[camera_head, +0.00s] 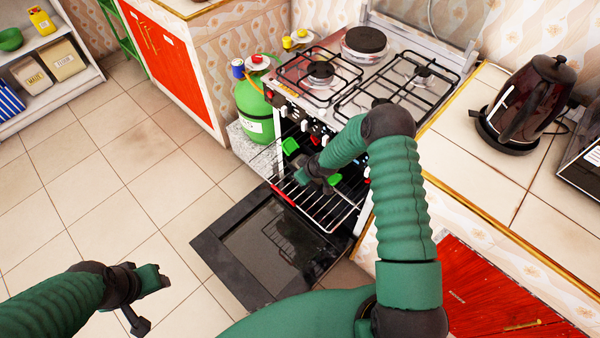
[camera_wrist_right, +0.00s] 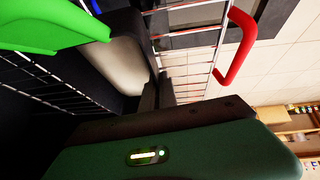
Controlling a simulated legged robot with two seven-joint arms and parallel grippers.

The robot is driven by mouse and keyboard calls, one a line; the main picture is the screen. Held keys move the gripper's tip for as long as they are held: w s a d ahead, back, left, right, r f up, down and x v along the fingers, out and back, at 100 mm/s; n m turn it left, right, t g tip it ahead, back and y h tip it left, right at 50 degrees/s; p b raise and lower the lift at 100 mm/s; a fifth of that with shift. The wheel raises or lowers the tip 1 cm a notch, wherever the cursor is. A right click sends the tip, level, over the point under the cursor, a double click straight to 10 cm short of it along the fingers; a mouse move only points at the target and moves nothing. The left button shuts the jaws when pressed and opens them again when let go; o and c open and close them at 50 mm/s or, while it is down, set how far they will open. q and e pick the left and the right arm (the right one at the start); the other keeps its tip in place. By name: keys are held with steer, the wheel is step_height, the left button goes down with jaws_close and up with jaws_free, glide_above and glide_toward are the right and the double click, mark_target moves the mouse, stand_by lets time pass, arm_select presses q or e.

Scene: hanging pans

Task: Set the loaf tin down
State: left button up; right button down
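A dark thing with bright green ends, which looks like the loaf tin, is at the oven rack in the head view; one green end (camera_head: 290,146) shows left of my right gripper and another (camera_head: 334,180) below it. Its body is mostly hidden by my arm. In the right wrist view a green end (camera_wrist_right: 50,27) and a pale, dark-edged surface (camera_wrist_right: 122,62) lie close beyond the fingers. My right gripper (camera_head: 308,174) is over the rack, its fingers (camera_wrist_right: 157,95) close together; whether they grip the tin is unclear. My left gripper (camera_head: 152,280) is over the floor, apparently empty.
The oven door (camera_head: 225,255) lies open, and the wire rack (camera_head: 338,213) with a red front edge extends over it. A green gas bottle (camera_head: 253,105) stands left of the stove. A kettle (camera_head: 535,100) is on the right counter. The tiled floor (camera_head: 90,200) at left is clear.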

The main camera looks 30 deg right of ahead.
steer(key=c, duration=1.7)
jaws_free()
steer(key=shift+r, duration=0.1)
steer(key=s+a+r+m+g+p, duration=0.1)
steer(key=s+a+r, duration=0.1)
steer(key=s+r, duration=0.45)
steer(key=s+a+r+g+p, duration=0.15)
steer(key=s+r, duration=0.25)
steer(key=r, duration=0.6)
steer(key=s+a+r+m, duration=0.1)
steer(key=s+a+r, duration=0.1)
steer(key=s, duration=0.3)
steer(key=s+a+r+m+g, duration=0.1)
steer(key=s+r, duration=0.2)
steer(key=s, duration=0.2)
steer(key=s+a+r+m+h+b, duration=0.1)
steer(key=s+a+r, duration=0.1)
steer(key=s, duration=0.2)
steer(key=shift+s+a+r, duration=0.3)
steer(key=shift+s+r, duration=0.05)
steer(key=shift+s, duration=0.05)
